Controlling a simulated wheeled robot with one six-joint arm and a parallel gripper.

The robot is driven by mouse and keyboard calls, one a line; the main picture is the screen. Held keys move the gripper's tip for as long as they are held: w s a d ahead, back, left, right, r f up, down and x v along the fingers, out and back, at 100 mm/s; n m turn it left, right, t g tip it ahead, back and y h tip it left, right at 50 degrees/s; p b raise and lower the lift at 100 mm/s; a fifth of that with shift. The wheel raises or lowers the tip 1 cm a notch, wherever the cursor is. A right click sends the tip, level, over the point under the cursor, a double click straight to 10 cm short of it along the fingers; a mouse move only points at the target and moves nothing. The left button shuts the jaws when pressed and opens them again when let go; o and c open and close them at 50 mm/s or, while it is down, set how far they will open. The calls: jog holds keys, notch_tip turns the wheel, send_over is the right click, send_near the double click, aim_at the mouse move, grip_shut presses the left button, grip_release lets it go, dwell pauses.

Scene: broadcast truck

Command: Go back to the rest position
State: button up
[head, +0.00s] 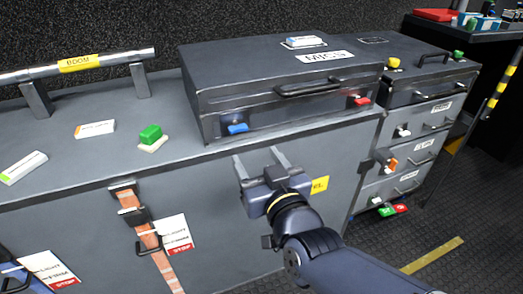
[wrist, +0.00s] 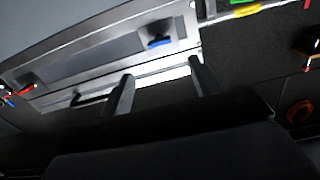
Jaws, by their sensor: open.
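My gripper (head: 258,162) is open and empty in the head view, its two fingers pointing up toward the closed dark case labelled MICS (head: 232,102). It is in front of the grey cabinet the case sits on, below the case's front face. In the wrist view my gripper's fingers (wrist: 160,85) are apart with nothing between them. The case shows behind them with its blue latch (wrist: 159,41). The case also has a red latch (head: 361,101) at the right of its front. Whether the fingertips touch anything is not clear.
A green block on a pale pad (head: 151,137) and white labelled boxes lie on the grey cabinet top (head: 90,160). A rail (head: 110,62) runs along its back left. A drawer unit (head: 412,130) stands at the right. Floor (head: 480,220) is open at the lower right.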

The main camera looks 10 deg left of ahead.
aim_at(240, 130)
jog(key=b+x, duration=0.2)
jog(key=x, duration=0.8)
jog(key=shift+d+f, duration=0.1)
jog(key=shift+w+b, duration=0.3)
jog(key=shift+w+a, duration=0.15)
jog(key=shift+a, duration=0.15)
jog(key=shift+d, duration=0.1)
